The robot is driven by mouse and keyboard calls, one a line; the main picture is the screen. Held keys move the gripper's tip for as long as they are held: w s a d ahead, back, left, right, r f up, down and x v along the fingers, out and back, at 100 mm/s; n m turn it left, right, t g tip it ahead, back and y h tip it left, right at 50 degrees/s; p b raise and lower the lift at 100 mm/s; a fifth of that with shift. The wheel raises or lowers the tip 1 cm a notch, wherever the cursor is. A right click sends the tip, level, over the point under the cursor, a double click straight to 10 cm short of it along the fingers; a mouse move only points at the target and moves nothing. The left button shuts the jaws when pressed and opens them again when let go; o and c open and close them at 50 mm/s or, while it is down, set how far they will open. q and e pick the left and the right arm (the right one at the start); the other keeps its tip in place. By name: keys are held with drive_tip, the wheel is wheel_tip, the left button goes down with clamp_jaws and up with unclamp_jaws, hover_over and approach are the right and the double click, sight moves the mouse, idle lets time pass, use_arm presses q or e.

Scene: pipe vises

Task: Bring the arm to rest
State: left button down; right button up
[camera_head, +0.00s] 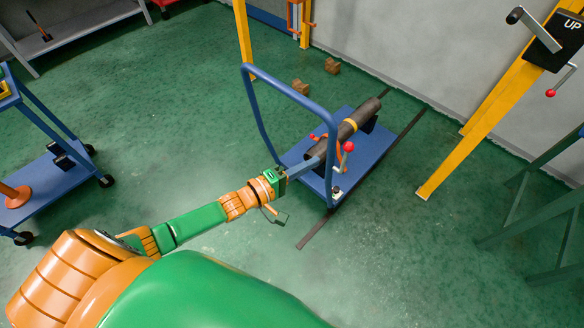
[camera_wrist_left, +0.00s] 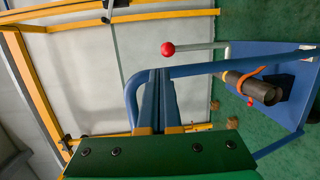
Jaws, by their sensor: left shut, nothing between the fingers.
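My left arm reaches in from the lower left in the camera_head view. Its gripper (camera_head: 314,163) is shut and empty, beside the handle frame of the blue cart (camera_head: 314,186). In the left wrist view the two blue fingers of the gripper (camera_wrist_left: 160,74) lie together. A red ball knob (camera_wrist_left: 168,48) on a grey rod shows just past the fingertips. In the camera_head view a red knob (camera_head: 348,146) stands near the fingertips; whether they touch is unclear. A dark pipe (camera_head: 368,112) with a yellow band lies on the cart. My right gripper is not in view.
The cart's blue handle (camera_head: 262,128) arches close to my left gripper. A yellow post (camera_head: 475,130) with a crank stands at the right. Another blue cart (camera_head: 62,178) is at the left. Small brown blocks (camera_head: 332,66) lie behind. Green floor (camera_head: 160,120) between the carts is clear.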

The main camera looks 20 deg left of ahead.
use_arm(q)
drive_tip(key=r+v, duration=0.1)
drive_tip(key=v, duration=0.4)
drive_tip(key=s+a+f+m+g+y, duration=0.2)
drive_tip(key=s+f+y, duration=0.15)
drive_tip(key=f, duration=0.45)
drive_tip(key=s+a+f+m+g+y, duration=0.2)
drive_tip(key=s+f+m, duration=0.15)
drive_tip(key=f, duration=0.45)
drive_tip(key=s+a+f+m+g+y, duration=0.25)
drive_tip(key=s+f, duration=0.25)
drive_tip(key=f, duration=0.3)
drive_tip(key=s+d+f+m+g, duration=0.1)
drive_tip(key=s+f+m+g, duration=0.2)
drive_tip(key=s, duration=0.7)
drive_tip(key=s+d+f+m+g, duration=0.2)
drive_tip(key=s+f+m+g, duration=0.1)
drive_tip(key=s, duration=0.6)
wheel_tip(320, 180, down, 3)
drive_tip(key=shift+s+r+m+g+y, duration=0.3)
drive_tip(key=shift+s+g+y, duration=0.1)
drive_tip(key=shift+g, duration=0.15)
